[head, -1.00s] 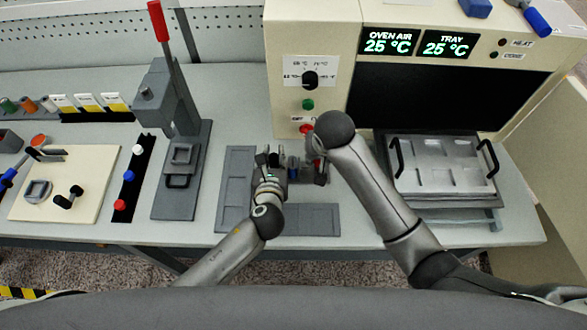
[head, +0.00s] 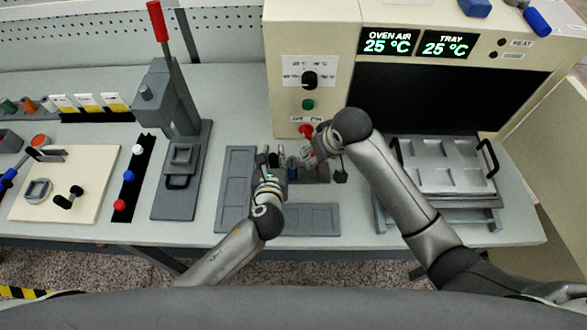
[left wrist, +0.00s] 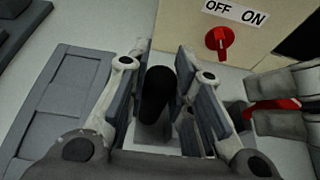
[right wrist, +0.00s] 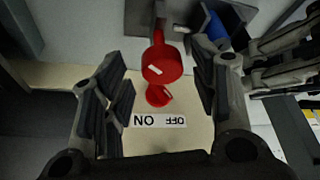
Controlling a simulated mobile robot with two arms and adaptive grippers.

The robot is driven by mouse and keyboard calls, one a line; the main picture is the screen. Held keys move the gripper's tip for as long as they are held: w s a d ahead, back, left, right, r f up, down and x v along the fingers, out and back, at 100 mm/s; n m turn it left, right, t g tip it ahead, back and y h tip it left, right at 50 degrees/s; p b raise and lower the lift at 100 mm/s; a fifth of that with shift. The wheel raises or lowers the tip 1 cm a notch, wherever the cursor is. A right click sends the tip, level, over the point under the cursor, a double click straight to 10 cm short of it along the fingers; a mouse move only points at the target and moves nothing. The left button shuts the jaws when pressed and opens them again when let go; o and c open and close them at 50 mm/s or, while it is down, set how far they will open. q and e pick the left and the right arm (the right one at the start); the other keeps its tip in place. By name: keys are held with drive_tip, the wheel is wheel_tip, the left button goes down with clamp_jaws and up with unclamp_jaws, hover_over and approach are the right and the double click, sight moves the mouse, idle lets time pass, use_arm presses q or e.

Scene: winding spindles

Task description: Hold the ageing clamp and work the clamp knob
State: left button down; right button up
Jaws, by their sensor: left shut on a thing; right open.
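The ageing clamp (head: 317,176) stands on the bench in front of the oven in the head view, largely hidden by my grippers. My left gripper (head: 268,160) is at its left side. In the left wrist view its fingers are shut around an upright black handle (left wrist: 157,95). The red clamp knob (right wrist: 162,64) shows between the spread fingers of my right gripper (right wrist: 158,90) in the right wrist view. That gripper is open and no finger visibly touches the knob. The knob shows partly in the left wrist view (left wrist: 272,112), behind the right fingers.
The oven's red switch (left wrist: 220,40) is close behind the clamp. A grey tray (head: 450,165) stands on the right. A grey flat fixture (head: 237,190) lies left of the clamp. A lever press (head: 170,110) stands further left.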

drive_tip(key=n+g+y, duration=0.1)
drive_tip(key=n, duration=0.4)
drive_tip(key=shift+w+d, duration=0.1)
drive_tip(key=n+g+y, duration=0.1)
drive_tip(key=n, duration=0.2)
